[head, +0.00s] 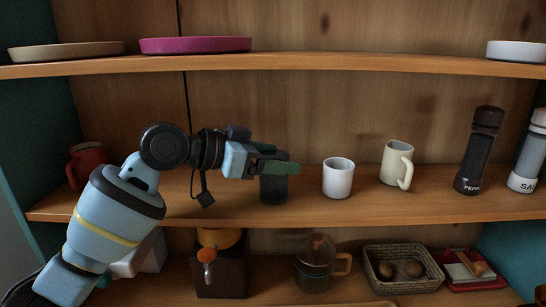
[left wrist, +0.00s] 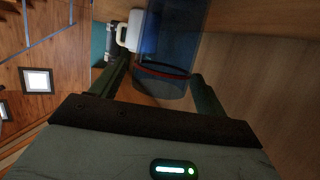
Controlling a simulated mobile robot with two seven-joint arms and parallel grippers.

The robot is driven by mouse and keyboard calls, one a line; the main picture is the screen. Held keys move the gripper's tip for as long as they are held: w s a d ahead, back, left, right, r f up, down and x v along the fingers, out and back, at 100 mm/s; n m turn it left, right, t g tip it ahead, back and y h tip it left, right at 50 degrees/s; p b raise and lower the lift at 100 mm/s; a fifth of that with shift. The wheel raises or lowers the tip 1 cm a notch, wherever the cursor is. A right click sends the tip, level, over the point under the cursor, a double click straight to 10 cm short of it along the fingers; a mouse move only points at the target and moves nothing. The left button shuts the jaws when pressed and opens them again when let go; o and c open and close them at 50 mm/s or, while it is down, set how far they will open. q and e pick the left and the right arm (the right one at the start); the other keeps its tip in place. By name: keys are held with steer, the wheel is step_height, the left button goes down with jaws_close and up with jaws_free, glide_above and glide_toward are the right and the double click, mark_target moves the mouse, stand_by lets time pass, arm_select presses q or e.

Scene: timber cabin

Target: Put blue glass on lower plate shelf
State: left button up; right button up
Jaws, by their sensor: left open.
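The blue glass (head: 273,190) looks dark and stands upright on the middle shelf (head: 330,209), left of a white cup. My left gripper (head: 282,160) is open at the upper part of the glass, which its fingers partly hide in the head view. In the left wrist view the blue glass (left wrist: 176,45) shows see-through between the two spread fingers of the left gripper (left wrist: 160,85). I cannot tell whether either finger touches it. The upper shelf (head: 330,63) carries a magenta plate (head: 195,45), a beige plate (head: 66,51) and a white dish (head: 517,51). My right gripper is not in view.
The white cup (head: 338,178), a cream mug (head: 397,165) and a pepper mill (head: 478,150) stand to the right. A red mug (head: 86,163) is at the left. Below are a coffee press (head: 316,265), a grinder (head: 220,270) and a basket (head: 402,283). The upper shelf is clear between magenta plate and white dish.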

arm_select(q)
steer(key=shift+r, duration=0.15)
steer(key=v, duration=1.2)
steer(key=shift+b, duration=0.3)
